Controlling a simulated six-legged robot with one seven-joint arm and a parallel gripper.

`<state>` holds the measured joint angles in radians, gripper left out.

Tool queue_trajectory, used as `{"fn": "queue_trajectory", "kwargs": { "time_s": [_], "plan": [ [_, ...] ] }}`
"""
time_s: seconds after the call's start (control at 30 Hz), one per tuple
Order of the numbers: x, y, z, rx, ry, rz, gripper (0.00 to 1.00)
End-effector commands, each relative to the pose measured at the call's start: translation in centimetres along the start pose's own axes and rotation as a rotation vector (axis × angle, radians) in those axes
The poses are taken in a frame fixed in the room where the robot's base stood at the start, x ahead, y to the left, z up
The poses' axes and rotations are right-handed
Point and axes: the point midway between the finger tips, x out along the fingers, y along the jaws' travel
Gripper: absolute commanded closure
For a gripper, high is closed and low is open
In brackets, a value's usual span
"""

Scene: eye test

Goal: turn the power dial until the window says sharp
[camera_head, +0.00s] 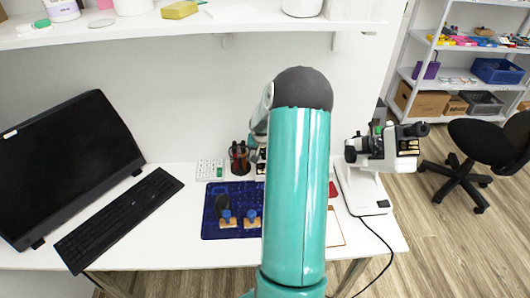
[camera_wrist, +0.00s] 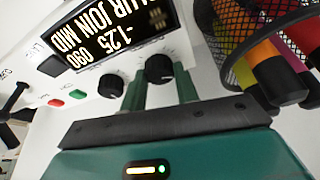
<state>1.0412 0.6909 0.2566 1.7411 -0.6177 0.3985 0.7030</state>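In the wrist view a white device has a dark window (camera_wrist: 124,28) with yellow-white text, upside down in this view. It reads "-1.25", "090" and a line like "BLUR JOIN MID", partly cut off. Two black dials sit beside the window: one dial (camera_wrist: 159,69) and another dial (camera_wrist: 111,86). I cannot read which is the power dial. My gripper (camera_wrist: 159,83) is open, its teal fingers on either side of the first dial; contact is unclear. The second dial is outside the fingers. In the head view my arm hides my gripper and most of this device.
A black mesh cup (camera_wrist: 238,38) with markers stands close right of my gripper; the cup also shows in the head view (camera_head: 240,158). Red (camera_wrist: 56,102) and green (camera_wrist: 78,94) buttons are on the panel. A blue mat (camera_head: 220,232) and white instrument (camera_head: 380,150) flank my arm.

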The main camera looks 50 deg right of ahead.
Motion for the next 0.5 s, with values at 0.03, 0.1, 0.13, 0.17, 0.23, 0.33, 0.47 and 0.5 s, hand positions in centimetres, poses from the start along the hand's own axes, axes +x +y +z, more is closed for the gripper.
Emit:
{"fn": "queue_trajectory", "kwargs": {
  "time_s": [0.03,0.1,0.13,0.17,0.23,0.33,0.47,0.5],
  "plan": [
    [-0.01,-0.01,0.0,0.0,0.0,0.0,0.87],
    [-0.02,-0.01,0.0,0.0,0.0,0.0,0.92],
    [-0.02,-0.01,0.0,0.0,0.0,0.0,0.92],
    [-0.02,0.0,0.0,-0.001,0.0,-0.001,0.92],
    [-0.02,0.04,0.01,-0.01,-0.001,-0.005,0.92],
    [-0.01,0.07,0.03,-0.045,-0.002,-0.019,0.92],
    [-0.01,0.15,0.02,-0.115,-0.002,-0.05,0.92],
    [0.0,0.18,0.01,-0.139,-0.001,-0.059,0.92]
  ]
}}
